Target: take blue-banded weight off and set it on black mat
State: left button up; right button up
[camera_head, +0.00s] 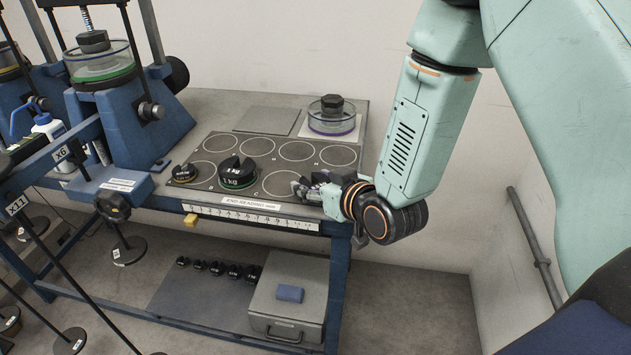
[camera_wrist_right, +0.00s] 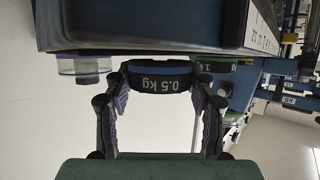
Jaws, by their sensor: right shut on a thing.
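My right gripper (camera_head: 312,187) is over the front right part of the bench top. In the right wrist view its two fingers (camera_wrist_right: 160,82) are shut on a black 0.5 kg weight with a blue band (camera_wrist_right: 162,77). In the head view the weight is mostly hidden by the gripper. I cannot tell whether it touches the surface below. A dark grey mat with several marked circles (camera_head: 265,185) lies on the bench; a plain dark square (camera_head: 266,120) lies behind it. My left gripper is not in view.
A green-banded 1 kg weight (camera_head: 237,174) and a yellow-banded weight (camera_head: 185,174) sit on the circled mat. A clear dish with a black weight (camera_head: 332,116) stands at the back right. A blue lever frame (camera_head: 125,120) stands at left. Several circles are empty.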

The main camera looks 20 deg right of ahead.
jog(key=shift+w+d+f, duration=0.15)
jog(key=shift+w+f, duration=0.05)
jog(key=o, duration=1.3)
jog(key=shift+s+r, duration=0.15)
jog(key=shift+s, duration=0.05)
jog(key=shift+c, duration=0.2)
jog(key=shift+o, duration=0.9)
jog(key=shift+w, duration=0.15)
jog(key=shift+v, duration=3.65)
jog(key=x, duration=0.7)
jog(key=shift+w+f, duration=0.1)
jog(key=shift+f, duration=0.1)
jog(key=shift+r, duration=0.35)
